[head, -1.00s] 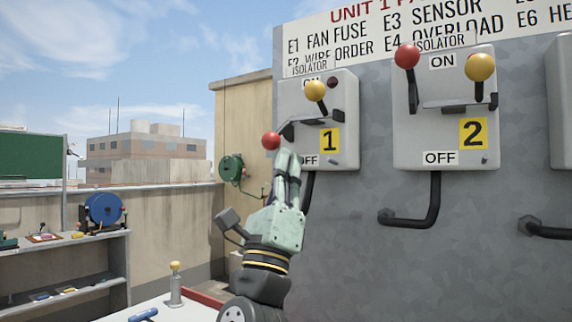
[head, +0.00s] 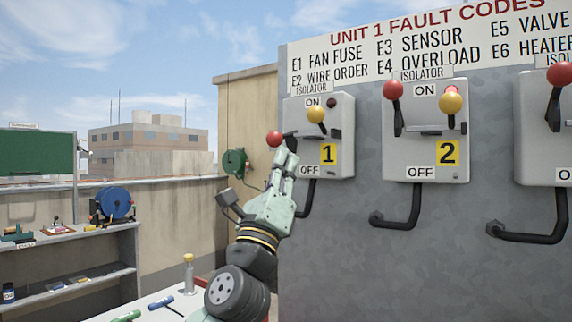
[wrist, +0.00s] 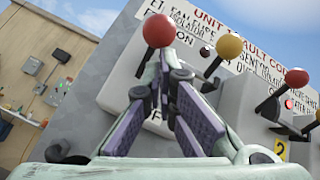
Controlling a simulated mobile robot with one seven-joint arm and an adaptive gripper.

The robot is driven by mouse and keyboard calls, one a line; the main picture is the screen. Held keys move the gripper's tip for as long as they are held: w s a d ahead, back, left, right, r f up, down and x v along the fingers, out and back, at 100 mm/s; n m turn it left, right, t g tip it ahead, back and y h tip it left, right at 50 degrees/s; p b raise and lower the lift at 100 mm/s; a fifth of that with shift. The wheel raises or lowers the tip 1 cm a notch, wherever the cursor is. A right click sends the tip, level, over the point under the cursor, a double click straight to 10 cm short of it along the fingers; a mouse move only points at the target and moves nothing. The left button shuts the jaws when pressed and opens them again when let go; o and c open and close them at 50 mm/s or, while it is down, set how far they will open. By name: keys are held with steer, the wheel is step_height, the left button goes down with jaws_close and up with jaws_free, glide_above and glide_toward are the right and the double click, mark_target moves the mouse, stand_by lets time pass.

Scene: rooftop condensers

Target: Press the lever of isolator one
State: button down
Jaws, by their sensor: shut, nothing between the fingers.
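Isolator one (head: 338,130) is a pale grey box with a yellow "1" label, ON at the top and OFF at the bottom. A lever with a red ball (head: 274,139) sticks out at its left side, about mid-height. A yellow ball knob (head: 316,114) is on its front. My gripper (head: 287,158) is shut and empty, its fingertips just below and right of the red ball. In the wrist view the red ball (wrist: 158,30) stands just beyond the fingertips (wrist: 168,75). I cannot tell whether they touch the lever, whose arm is partly hidden by the fingers.
Isolator two (head: 425,135), with red and yellow balls, is to the right, and another isolator (head: 545,135) is beyond it. Black conduits (head: 400,215) run below the boxes. A fault code sign (head: 430,45) is above. A shelf (head: 70,240) with tools stands at left.

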mark_target(275, 132)
steer(key=r, duration=0.1)
steer(key=s+a+r, duration=0.1)
steer(key=shift+s+r, duration=0.1)
steer(key=shift+r, duration=0.2)
steer(key=shift+s+a+r+p, duration=0.15)
steer(key=shift+r+p, duration=0.15)
steer(key=shift+r, duration=0.45)
steer(key=shift+s+a+r+p, duration=0.1)
steer(key=shift+r+p, duration=0.15)
steer(key=shift+r, duration=0.5)
steer(key=shift+d+r+p, duration=0.1)
steer(key=shift+r+p, duration=0.3)
steer(key=shift+r, duration=0.9)
